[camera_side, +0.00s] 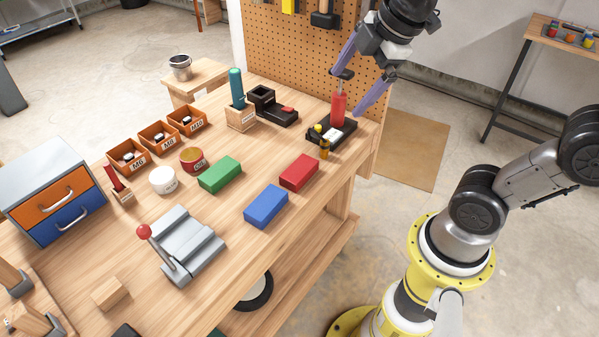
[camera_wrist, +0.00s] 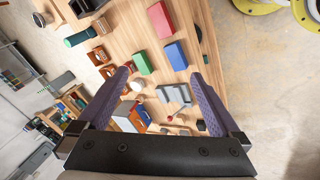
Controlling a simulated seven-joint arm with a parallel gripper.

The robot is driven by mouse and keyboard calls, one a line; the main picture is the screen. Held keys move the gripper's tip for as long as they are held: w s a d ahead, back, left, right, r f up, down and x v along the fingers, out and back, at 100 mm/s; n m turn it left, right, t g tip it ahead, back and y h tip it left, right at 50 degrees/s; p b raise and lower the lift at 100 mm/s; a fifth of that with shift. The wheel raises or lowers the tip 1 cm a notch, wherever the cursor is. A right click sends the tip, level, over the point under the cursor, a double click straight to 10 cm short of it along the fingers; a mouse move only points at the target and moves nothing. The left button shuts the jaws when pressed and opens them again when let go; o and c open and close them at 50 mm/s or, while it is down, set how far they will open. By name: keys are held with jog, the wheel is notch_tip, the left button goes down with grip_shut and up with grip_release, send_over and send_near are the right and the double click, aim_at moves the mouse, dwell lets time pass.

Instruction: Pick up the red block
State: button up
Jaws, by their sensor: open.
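The red block (camera_side: 299,172) lies flat on the wooden bench near its right front edge. It also shows in the wrist view (camera_wrist: 160,20) near the top. My gripper (camera_side: 359,90) is open and empty. It hangs above the far right end of the bench, apart from the red block, beyond it and higher. In the side view its purple fingers stand around the upright red piece on a black base, but I cannot tell the depth between them. In the wrist view the two fingers (camera_wrist: 165,88) are spread wide with nothing between them.
A blue block (camera_side: 266,206) and a green block (camera_side: 220,174) lie near the red one. A black base with an upright red piece (camera_side: 338,108) and a small bottle (camera_side: 324,149) stand behind it. A grey vise (camera_side: 183,245) is at front left. A pegboard (camera_side: 300,50) rises behind.

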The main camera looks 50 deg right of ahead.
jog(key=w+f+n+g, duration=0.1)
jog(key=w+f+n, duration=0.25)
jog(key=w, duration=0.35)
jog(key=n+g, duration=0.3)
jog(key=g, duration=0.1)
send_over(299, 168)
jog(key=shift+m, duration=0.25)
notch_tip(299, 168, down, 23)
jog(key=shift+w+r, duration=0.1)
jog(key=shift+w, duration=0.05)
jog(key=shift+s+f, duration=0.2)
jog(key=shift+f, duration=2.7)
jog(key=shift+c, duration=0.2)
jog(key=shift+r, duration=0.1)
jog(key=c, duration=1.4)
